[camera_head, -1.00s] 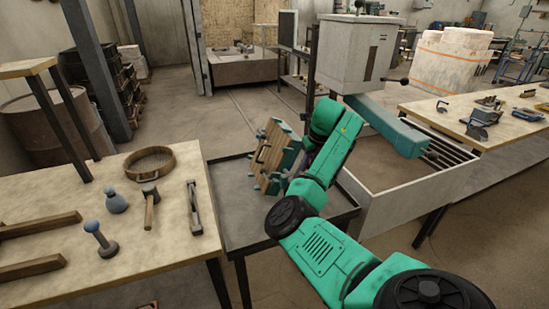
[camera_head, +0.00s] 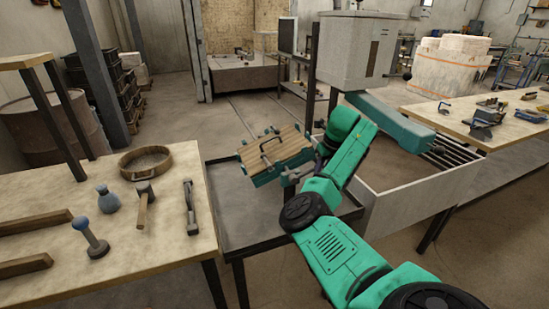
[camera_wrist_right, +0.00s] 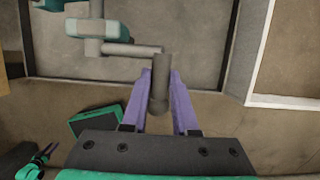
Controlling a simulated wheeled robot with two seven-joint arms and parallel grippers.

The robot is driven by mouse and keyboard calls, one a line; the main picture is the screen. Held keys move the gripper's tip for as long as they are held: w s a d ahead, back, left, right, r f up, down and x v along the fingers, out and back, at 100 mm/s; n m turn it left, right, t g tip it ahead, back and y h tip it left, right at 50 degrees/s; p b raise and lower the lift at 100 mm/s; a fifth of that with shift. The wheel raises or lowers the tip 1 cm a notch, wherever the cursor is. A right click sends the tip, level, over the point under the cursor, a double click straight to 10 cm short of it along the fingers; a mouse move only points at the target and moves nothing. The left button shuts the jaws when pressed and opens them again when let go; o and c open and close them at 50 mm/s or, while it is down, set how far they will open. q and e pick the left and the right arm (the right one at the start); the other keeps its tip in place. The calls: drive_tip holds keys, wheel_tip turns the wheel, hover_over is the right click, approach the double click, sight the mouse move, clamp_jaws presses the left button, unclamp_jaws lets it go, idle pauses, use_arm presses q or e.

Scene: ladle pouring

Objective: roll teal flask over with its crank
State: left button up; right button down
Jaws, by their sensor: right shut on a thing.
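The teal flask (camera_head: 266,176) is a box with teal sides and a wooden board face with a dark handle on it. In the head view it is held above the dark tray stand (camera_head: 228,232), tilted, with its board face turned upward. Part of the flask's teal end shows in the right wrist view (camera_wrist_right: 100,28). Its grey crank (camera_wrist_right: 130,49) runs from there to an upright grip. My right gripper (camera_wrist_right: 159,82) has its purple fingers shut on either side of this grip. In the head view my right arm hides the gripper. My left gripper is not in view.
The left bench holds a round sieve (camera_head: 147,162), a mallet (camera_head: 143,198), a blue-grey bulb (camera_head: 107,200) and other hand tools. An open sand bin (camera_head: 400,198) adjoins on the right, beneath a teal machine arm (camera_head: 390,122). Floor behind the stand is clear.

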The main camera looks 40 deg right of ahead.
drive_tip(key=shift+s+d+f+b, duration=0.1)
drive_tip(key=shift+d+f+b, duration=0.1)
drive_tip(key=shift+f+b, duration=0.7)
drive_tip(key=shift+s+f+b, duration=0.1)
drive_tip(key=shift+f+b, duration=0.6)
drive_tip(key=shift+b, duration=0.15)
drive_tip(key=c, duration=0.9)
unclamp_jaws()
drive_tip(key=shift+d, duration=0.1)
drive_tip(key=o, duration=0.5)
drive_tip(key=shift+d+f, duration=0.15)
drive_tip(key=shift+c, duration=0.2)
drive_tip(key=shift+o, duration=0.2)
drive_tip(key=shift+d+f, duration=0.1)
drive_tip(key=p+v, duration=0.1)
drive_tip(key=v, duration=0.1)
drive_tip(key=p+v, duration=0.1)
drive_tip(key=v, duration=0.4)
drive_tip(key=shift+s+a+p, duration=0.25)
drive_tip(key=shift+a+p, duration=0.05)
drive_tip(key=shift+p, duration=0.1)
drive_tip(key=shift+s+r, duration=0.15)
drive_tip(key=shift+r, duration=0.2)
drive_tip(key=shift+f, duration=0.1)
